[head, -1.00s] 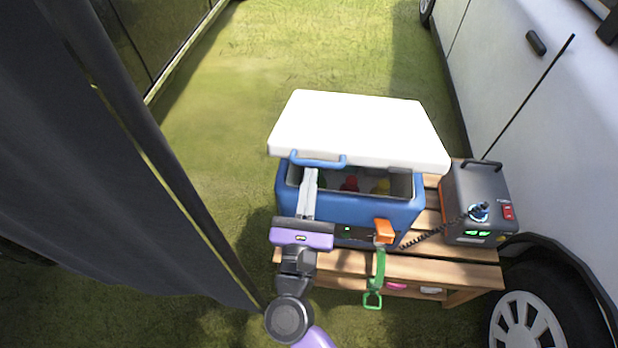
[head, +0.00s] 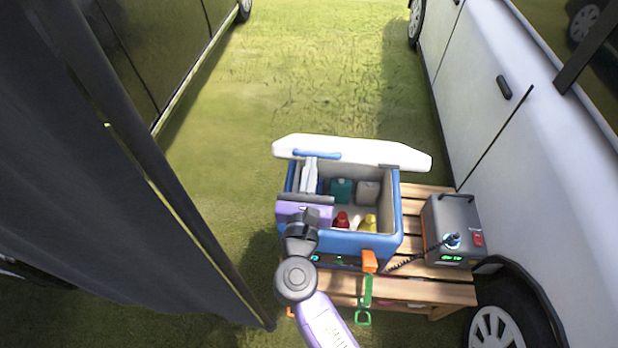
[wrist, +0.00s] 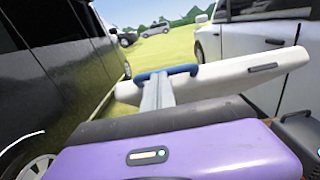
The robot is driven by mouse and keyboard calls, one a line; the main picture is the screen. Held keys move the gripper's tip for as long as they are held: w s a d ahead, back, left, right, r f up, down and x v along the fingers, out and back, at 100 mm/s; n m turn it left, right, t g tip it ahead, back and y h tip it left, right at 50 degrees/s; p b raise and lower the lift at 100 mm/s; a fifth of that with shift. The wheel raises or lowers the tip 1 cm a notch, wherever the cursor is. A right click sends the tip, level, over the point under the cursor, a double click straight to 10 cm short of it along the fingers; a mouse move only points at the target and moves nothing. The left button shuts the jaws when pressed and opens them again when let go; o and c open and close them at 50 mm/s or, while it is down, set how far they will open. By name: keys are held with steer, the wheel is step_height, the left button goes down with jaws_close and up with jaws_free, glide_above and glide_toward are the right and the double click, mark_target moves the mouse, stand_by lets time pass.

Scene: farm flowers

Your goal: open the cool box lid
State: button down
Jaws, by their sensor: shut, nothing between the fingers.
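The blue cool box (head: 350,243) stands on a slatted wooden bench. Its white lid (head: 380,153) is raised at the far side and stands steeply tilted, so the inside shows. The blue lid handle (head: 316,154) is on the lid's upper left edge; it also shows in the wrist view (wrist: 180,70). My gripper (head: 310,162) is shut, with its fingertips against or just behind the lid near the handle. In the wrist view the fingers (wrist: 157,84) reach up to the lid (wrist: 240,72) just below the handle. Exact contact is hidden.
Bottles (head: 342,219) and packs stand in the box. An orange latch (head: 369,261) with a green strap hangs at its front. A grey power unit (head: 452,228) with a coiled cable sits right on the bench (head: 412,290). A white van flanks the right, dark cloth the left.

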steer(key=w+r+p, duration=0.1)
steer(key=w+r, duration=0.5)
steer(key=w, duration=0.5)
steer(key=w+r+p, duration=0.1)
steer(key=w+r, duration=0.6)
steer(key=w, duration=0.4)
steer(key=shift+w+d+r, duration=0.25)
steer(key=shift+d+r, duration=0.05)
steer(key=shift+d, duration=0.1)
steer(key=s+f+b, duration=0.3)
steer(key=s+f, duration=0.6)
steer(key=shift+s+a+f+b, duration=0.15)
steer(key=shift+f+b, duration=0.05)
steer(key=shift+b, duration=0.1)
